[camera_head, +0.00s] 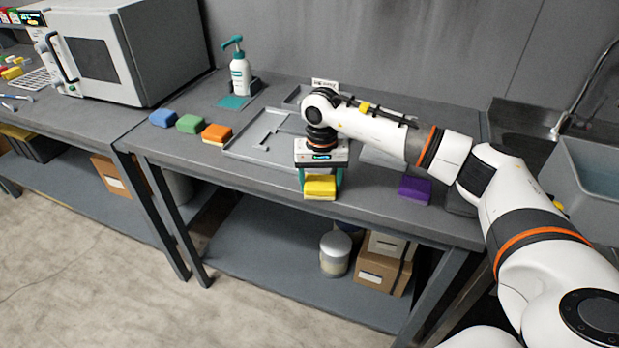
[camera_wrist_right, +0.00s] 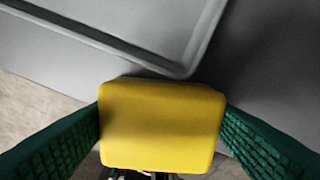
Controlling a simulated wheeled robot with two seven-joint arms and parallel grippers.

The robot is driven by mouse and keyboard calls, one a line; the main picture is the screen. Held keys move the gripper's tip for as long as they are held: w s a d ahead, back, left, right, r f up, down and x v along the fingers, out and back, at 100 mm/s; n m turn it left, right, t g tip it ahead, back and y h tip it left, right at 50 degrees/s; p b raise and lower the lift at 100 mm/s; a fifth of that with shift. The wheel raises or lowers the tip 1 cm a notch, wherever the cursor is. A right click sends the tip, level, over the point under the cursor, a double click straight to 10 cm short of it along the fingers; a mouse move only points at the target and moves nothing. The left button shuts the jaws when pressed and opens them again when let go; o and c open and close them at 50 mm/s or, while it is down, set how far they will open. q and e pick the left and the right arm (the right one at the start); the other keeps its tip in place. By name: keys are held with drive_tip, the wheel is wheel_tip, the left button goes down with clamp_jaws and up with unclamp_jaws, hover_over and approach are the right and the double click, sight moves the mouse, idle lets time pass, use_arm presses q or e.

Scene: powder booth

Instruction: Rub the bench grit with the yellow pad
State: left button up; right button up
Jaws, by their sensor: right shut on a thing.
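The yellow pad (camera_head: 320,187) is between the fingers of my right gripper (camera_head: 320,183) at the front edge of the bench (camera_head: 270,185). In the right wrist view the yellow pad (camera_wrist_right: 162,125) fills the space between the two green ridged fingers of my right gripper (camera_wrist_right: 160,130). The gripper is shut on it. Whether the pad touches the bench I cannot tell. I cannot make out any grit on the bench. My left gripper is not in view.
Blue (camera_head: 163,118), green (camera_head: 190,124) and orange (camera_head: 216,134) pads sit left of a grey tray (camera_head: 232,151). A purple pad (camera_head: 415,190) lies to the right. A pump bottle (camera_head: 240,75) stands at the back. A sink (camera_head: 590,170) is at the right.

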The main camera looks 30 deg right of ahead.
sight(335, 182)
drive_tip(key=shift+s+d+f, duration=0.15)
drive_tip(key=shift+s+d, duration=0.4)
drive_tip(key=shift+d, duration=0.1)
drive_tip(key=shift+s+d+f, duration=0.15)
drive_tip(key=shift+s+d, duration=0.35)
drive_tip(key=shift+d, duration=0.15)
drive_tip(key=shift+s+d, duration=0.1)
drive_tip(key=shift+s, duration=0.25)
drive_tip(key=shift+r, duration=0.1)
drive_tip(key=shift+w+r+p, duration=0.1)
drive_tip(key=shift+r+p, duration=0.3)
drive_tip(key=shift+r, duration=0.2)
drive_tip(key=shift+r+p, duration=1.4)
drive_tip(key=shift+r, duration=1.15)
drive_tip(key=shift+r+p, duration=0.75)
drive_tip(key=shift+r, duration=0.75)
